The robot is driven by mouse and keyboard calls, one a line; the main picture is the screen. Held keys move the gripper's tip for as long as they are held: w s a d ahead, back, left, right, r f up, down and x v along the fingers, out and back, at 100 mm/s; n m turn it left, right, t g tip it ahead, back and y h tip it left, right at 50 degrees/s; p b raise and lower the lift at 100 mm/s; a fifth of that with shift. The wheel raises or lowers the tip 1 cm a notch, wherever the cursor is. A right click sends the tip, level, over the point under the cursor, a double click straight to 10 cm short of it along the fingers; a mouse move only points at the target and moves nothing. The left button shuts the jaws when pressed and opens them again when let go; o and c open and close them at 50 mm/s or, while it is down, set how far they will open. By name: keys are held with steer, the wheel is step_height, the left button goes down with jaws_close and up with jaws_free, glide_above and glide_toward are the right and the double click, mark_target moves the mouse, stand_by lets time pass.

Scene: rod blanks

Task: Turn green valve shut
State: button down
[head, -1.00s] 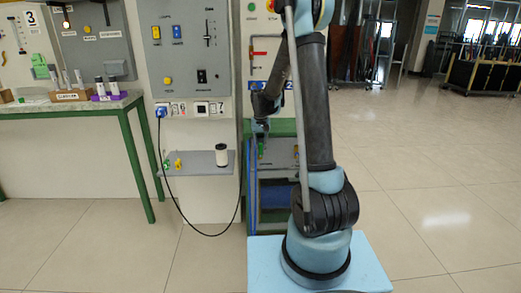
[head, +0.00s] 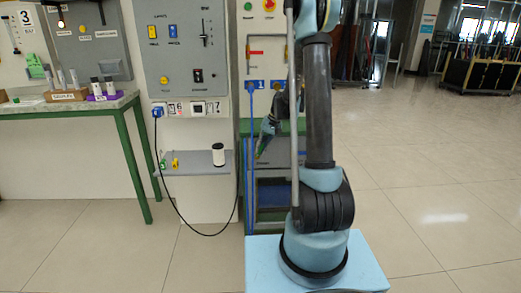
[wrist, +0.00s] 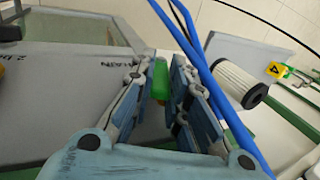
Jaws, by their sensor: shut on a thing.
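The green valve handle (wrist: 162,82) shows between my fingers in the wrist view, beside a grey panel with black lettering. My gripper (wrist: 161,72) has one finger on each side of the green handle and is closed on it. The fingers and their linkage hide part of the handle, and its exact angle is hard to tell. In the head view my gripper (head: 261,150) is small and slanted down to the left, at the green-framed bench behind my arm. The valve is too small there to make out clearly.
Blue hoses (wrist: 207,75) run close to the right finger. A white ribbed cylinder (wrist: 242,84) stands on a grey shelf (head: 190,164) left of the bench, which also holds small yellow and green pieces. A black cable hangs below.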

steer(key=c, duration=1.6)
jaws_free()
steer(key=shift+o, duration=0.2)
steer(key=v, duration=1.2)
